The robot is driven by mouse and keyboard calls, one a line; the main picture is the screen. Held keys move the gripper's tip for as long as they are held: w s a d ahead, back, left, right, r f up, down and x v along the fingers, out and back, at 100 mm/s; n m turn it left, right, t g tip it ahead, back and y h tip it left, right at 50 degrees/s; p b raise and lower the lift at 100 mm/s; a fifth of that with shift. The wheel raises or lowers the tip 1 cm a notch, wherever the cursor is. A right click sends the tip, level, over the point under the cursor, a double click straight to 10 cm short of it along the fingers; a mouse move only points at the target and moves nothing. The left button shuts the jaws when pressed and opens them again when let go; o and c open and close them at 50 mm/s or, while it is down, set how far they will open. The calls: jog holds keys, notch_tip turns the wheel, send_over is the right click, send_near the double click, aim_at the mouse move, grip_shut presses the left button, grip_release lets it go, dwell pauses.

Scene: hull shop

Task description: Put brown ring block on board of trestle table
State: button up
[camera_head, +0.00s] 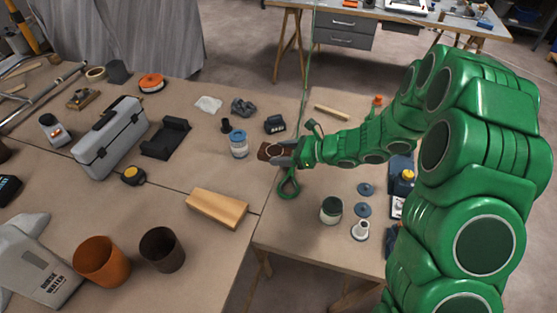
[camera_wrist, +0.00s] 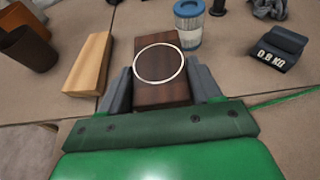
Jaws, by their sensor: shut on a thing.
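The brown ring block (camera_head: 266,151) is a dark wooden block. In the wrist view the brown ring block (camera_wrist: 161,92) shows a pale ring on its upper face. My gripper (camera_head: 281,152) is shut on it, with one grey jaw on each side in the wrist view (camera_wrist: 161,84). The block is over the near work surface, close to the seam between its boards; I cannot tell its height. The near table's right board (camera_head: 297,227) has wooden trestle legs below. A table with drawers (camera_head: 372,20) at the back also has splayed wooden legs.
A pale wood block (camera_head: 217,207), a blue-lidded jar (camera_head: 238,145) and a dark 0.8 kg weight (camera_wrist: 281,48) are near the held block. Orange (camera_head: 101,261) and brown cups (camera_head: 162,249) stand front left. A grey toolbox (camera_head: 110,138) stands farther left. Bare board shows right of the seam.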

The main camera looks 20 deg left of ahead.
aim_at(279, 154)
jog(key=w+f, duration=0.1)
jog(key=w+a+f, duration=0.1)
jog(key=f, duration=0.1)
jog(key=w+a+f, duration=0.1)
jog(key=w+f, duration=0.1)
jog(key=shift+a+f, duration=0.1)
jog(key=shift+a, duration=0.05)
jog(key=shift+w+a+f, duration=0.2)
jog(key=shift+w+f, duration=0.15)
jog(key=shift+f, duration=1.65)
jog(key=shift+f, duration=0.1)
jog(key=o, duration=1.1)
jog(key=v, duration=1.2)
